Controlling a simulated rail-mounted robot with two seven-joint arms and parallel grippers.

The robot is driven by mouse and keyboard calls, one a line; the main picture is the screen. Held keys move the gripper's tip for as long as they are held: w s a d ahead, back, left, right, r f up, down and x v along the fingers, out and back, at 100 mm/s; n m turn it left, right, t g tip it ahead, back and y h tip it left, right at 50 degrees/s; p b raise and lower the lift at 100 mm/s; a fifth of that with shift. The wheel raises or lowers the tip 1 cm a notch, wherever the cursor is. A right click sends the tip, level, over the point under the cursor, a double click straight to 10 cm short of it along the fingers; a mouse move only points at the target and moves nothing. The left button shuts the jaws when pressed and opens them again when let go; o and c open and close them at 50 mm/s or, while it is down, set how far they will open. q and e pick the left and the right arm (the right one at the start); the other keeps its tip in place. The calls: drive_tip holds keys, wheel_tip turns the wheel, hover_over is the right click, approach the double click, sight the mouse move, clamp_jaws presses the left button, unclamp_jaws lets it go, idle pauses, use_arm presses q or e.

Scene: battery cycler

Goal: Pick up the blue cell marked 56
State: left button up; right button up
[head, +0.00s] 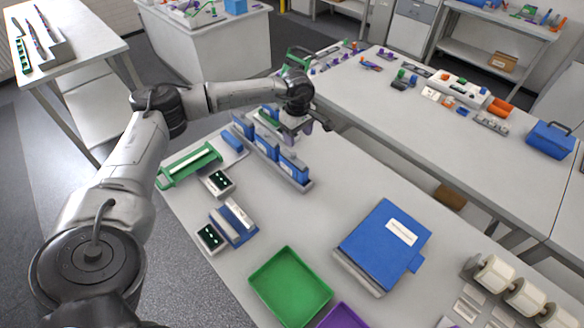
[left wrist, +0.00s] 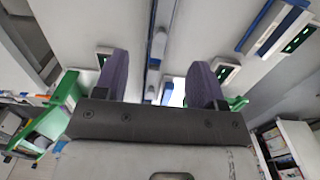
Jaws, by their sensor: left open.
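Several blue cells stand upright in a long grey rack (head: 303,186) on the near table. A front cell (head: 293,167), a middle cell (head: 266,143) and a back cell (head: 242,125) show in the head view. No number 56 is readable, so I cannot tell which cell bears it. My left gripper (head: 306,125) is above and just behind the rack, open and empty. In the left wrist view its two dark purplish fingers (left wrist: 157,72) are spread apart, with the narrow rack line between and beyond them. My right gripper is in neither view.
A green holder (head: 190,165), small dark-screened devices (head: 217,182) and a blue-and-grey unit (head: 234,222) stand left of the rack. A green tray (head: 290,287) and a large blue box (head: 387,240) lie nearer. Bare table lies between rack and box.

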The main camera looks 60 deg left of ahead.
sight(294, 158)
use_arm(q)
drive_tip(key=shift+s+a+f, duration=0.15)
drive_tip(key=shift+a, duration=0.25)
drive_tip(key=shift+s+a+f, duration=0.15)
drive_tip(key=shift+a, duration=0.25)
wheel_tip(294, 158, down, 6)
drive_tip(key=shift+d+r, duration=0.1)
drive_tip(key=shift+r, duration=0.1)
drive_tip(key=shift+s+f, duration=0.1)
drive_tip(key=shift+f, duration=3.35)
drive_tip(key=shift+c, duration=0.2)
drive_tip(key=shift+r, duration=0.1)
clamp_jaws()
